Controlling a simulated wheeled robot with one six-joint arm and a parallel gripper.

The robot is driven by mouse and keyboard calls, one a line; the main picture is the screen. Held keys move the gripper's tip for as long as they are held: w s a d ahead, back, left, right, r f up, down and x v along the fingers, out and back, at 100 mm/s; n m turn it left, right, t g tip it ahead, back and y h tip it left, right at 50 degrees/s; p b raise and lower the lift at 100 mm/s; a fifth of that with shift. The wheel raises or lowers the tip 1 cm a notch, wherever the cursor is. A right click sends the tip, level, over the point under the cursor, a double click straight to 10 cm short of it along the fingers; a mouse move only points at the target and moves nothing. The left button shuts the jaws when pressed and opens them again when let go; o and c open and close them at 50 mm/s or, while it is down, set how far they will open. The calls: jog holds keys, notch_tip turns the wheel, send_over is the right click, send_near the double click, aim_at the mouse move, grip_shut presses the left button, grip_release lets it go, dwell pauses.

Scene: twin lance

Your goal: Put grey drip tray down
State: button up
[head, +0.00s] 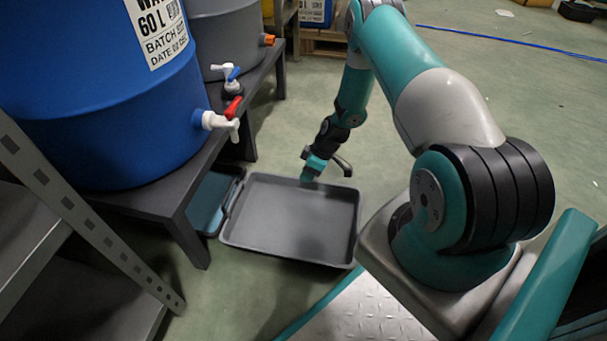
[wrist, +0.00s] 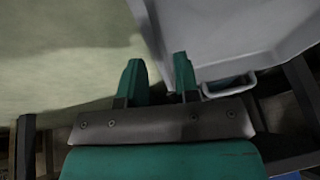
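The grey drip tray (head: 290,220) is level and upright, at or very near the floor, beside the bench; I cannot tell whether it fully touches the floor. It looks empty. My gripper (head: 311,175) is at its far rim, pointing down. In the wrist view the grey drip tray (wrist: 220,35) fills the upper right, with a loop handle on its side. The two teal fingers of my gripper (wrist: 160,75) stand apart, one on each side of the tray's rim. Whether they press on the rim is not clear.
A dark bench (head: 180,200) carries a blue drum (head: 100,110) and a grey drum (head: 225,35) with taps jutting out. A blue tray (head: 209,200) lies left of the grey one, partly under the bench. Grey shelving (head: 70,250) stands at lower left. Floor beyond the tray is clear.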

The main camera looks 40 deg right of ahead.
jog(key=p+v, duration=0.4)
jog(key=v, duration=0.3)
jog(key=w+a+r+g, duration=0.1)
jog(key=a+r, duration=0.7)
jog(key=r, duration=0.5)
jog(key=a+r, duration=0.9)
jog(key=r, duration=0.3)
jog(key=s+a+r+g, duration=0.1)
jog(key=s+a+r, duration=0.9)
jog(key=r, duration=0.2)
jog(key=s+a+r, duration=0.1)
jog(key=s+r, duration=0.1)
jog(key=s, duration=0.5)
jog(key=s+a+r, duration=0.2)
jog(key=s+r, duration=0.1)
jog(key=s, duration=0.4)
jog(key=shift+g, duration=0.3)
jog(key=shift+a+r, duration=0.15)
